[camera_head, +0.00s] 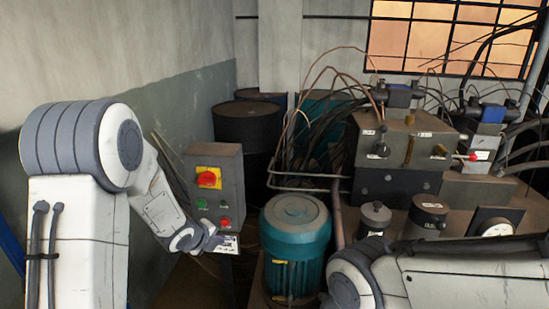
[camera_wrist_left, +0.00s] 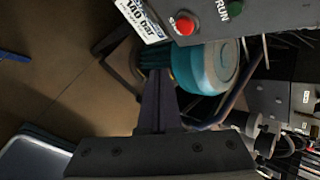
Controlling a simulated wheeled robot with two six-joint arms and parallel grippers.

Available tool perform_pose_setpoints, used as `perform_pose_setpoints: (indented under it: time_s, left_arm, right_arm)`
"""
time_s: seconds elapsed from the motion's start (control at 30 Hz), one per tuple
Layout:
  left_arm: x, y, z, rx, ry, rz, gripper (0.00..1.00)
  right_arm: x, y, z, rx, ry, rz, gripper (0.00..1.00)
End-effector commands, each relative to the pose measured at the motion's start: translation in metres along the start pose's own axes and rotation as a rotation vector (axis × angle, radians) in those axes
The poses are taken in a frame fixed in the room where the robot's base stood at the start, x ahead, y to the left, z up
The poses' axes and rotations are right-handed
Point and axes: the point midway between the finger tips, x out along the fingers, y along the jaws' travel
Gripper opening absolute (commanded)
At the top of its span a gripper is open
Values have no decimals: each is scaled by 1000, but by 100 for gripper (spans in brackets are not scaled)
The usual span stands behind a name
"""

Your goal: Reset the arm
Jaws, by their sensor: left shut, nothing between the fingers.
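My left arm comes in from the left, bends at a white and grey joint and reaches down to the right. My left gripper (camera_head: 214,240) is by the lower edge of the grey control box (camera_head: 216,160), close to a white label plate (camera_head: 228,244); I cannot tell whether they touch. In the left wrist view the dark fingers (camera_wrist_left: 158,75) are together with nothing between them. The box's red button (camera_wrist_left: 183,23), green button (camera_wrist_left: 231,5) and "140 bar" plate (camera_wrist_left: 143,18) lie ahead. My right arm shows at the lower right; its gripper is out of view.
A teal motor (camera_head: 295,245) stands right of the box. Dark drums (camera_head: 247,128) stand behind. A bare wall (camera_head: 120,45) is at the left.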

Motion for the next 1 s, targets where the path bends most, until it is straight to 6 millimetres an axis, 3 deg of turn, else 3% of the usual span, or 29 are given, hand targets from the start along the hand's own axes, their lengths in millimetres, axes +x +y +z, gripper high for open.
perform_pose_setpoints:
  time_s: [0.03,0.1,0.23,0.4,0.5,0.6,0.77,1.0]
  left_arm:
    - [-17,-18,-15,-78,-2,25,0]
    - [-43,-32,-41,-253,-11,87,0]
    - [-106,-42,-106,-645,-31,231,0]
    - [-196,-20,-190,-1108,-72,464,0]
    - [-240,0,-225,-1288,-110,595,0]
    - [-273,18,-248,-1401,-152,698,0]
    - [-297,32,-262,-1479,-194,779,0]
    - [-298,34,-263,-1488,-201,787,0]
  right_arm:
    - [-7,0,0,0,0,0,42]
    - [-14,-1,-1,0,0,0,42]
    - [-26,-2,-1,0,0,0,42]
    - [-39,-3,-2,0,0,0,42]
    - [-44,-3,-2,0,0,0,42]
    - [-47,-3,-2,0,0,0,42]
    - [-49,-4,-3,0,0,0,42]
    - [-48,-4,-3,0,0,0,42]
